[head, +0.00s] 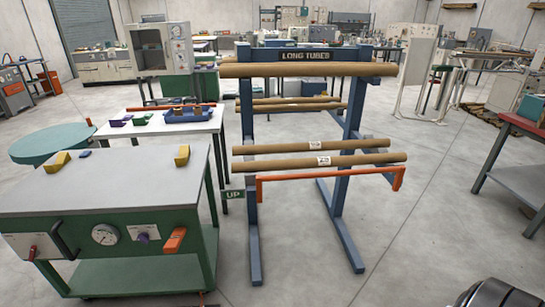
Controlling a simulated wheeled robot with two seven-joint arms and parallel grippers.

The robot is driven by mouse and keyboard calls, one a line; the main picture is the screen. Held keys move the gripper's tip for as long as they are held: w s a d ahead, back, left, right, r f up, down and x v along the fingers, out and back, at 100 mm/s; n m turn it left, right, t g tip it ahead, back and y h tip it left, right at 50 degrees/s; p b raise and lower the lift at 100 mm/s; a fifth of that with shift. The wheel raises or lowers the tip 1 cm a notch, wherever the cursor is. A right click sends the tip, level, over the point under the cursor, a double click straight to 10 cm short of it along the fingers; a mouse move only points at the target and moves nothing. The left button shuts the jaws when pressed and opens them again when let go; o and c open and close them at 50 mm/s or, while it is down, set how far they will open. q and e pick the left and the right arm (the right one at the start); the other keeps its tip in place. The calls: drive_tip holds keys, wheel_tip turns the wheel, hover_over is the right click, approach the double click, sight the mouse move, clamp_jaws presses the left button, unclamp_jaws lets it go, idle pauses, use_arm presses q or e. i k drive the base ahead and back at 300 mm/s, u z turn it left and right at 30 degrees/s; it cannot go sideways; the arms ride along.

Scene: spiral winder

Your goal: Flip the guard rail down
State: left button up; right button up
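The guard rail (325,177) is a thin orange bar with short bent ends. It runs across the front of the blue tube rack marked LONG TUBES (342,200), just below the two lower front tubes. Two brown cardboard tubes with white labels (320,161) lie behind and above the rail. Neither of my grippers shows in the head view.
A long tube (308,70) lies across the rack's top, with more tubes behind. A green cart with a grey top (100,182) stands close on the left. A table (519,170) stands at right. Floor before the rack is clear, apart from its feet.

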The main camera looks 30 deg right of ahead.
sight(400, 169)
drive_tip(key=z, duration=0.25)
drive_tip(key=i, duration=1.2)
drive_tip(key=z, duration=1.4)
drive_tip(key=i, duration=0.2)
drive_tip(key=z, duration=0.15)
